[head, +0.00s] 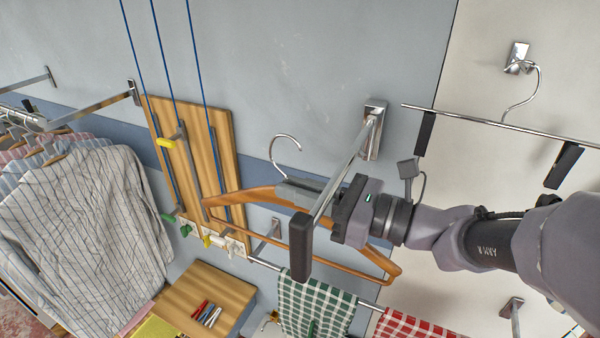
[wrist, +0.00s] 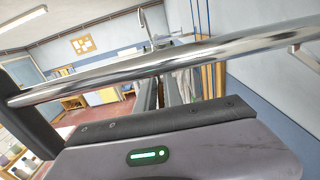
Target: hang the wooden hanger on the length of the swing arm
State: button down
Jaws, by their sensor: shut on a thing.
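The wooden hanger (head: 250,193) is tilted in the middle of the head view, its metal hook (head: 287,141) pointing up and its lower bar sloping down to the right. My gripper (head: 298,190) is shut on the hanger near the base of the hook. The swing arm (head: 347,160) is a chrome bar running from a wall plate (head: 375,132) to a black end block (head: 300,246). It crosses in front of my gripper and part of the hanger. The hook is left of the bar and apart from it. In the wrist view the bar (wrist: 160,63) crosses close in front, with the hook (wrist: 144,22) beyond it.
A second hanger with black clips (head: 505,124) hangs from a wall hook at right. Checked towels (head: 312,305) hang on a rail below. A wooden board with cords (head: 222,150) and striped shirts (head: 85,205) are at left. The wall above the hook is clear.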

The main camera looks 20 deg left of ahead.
jog(key=d+b, duration=0.1)
jog(key=d, duration=0.5)
jog(key=shift+s+d+f+b, duration=0.1)
jog(key=shift+s+d+b, duration=0.1)
jog(key=shift+d+b, duration=0.15)
jog(key=shift+s+d+f+b, duration=0.1)
jog(key=shift+d+f+b, duration=0.7)
jog(key=shift+f+b, duration=0.3)
jog(key=shift+f+b, duration=0.3)
jog(key=shift+f, duration=0.05)
jog(key=c, duration=1.4)
grip_release()
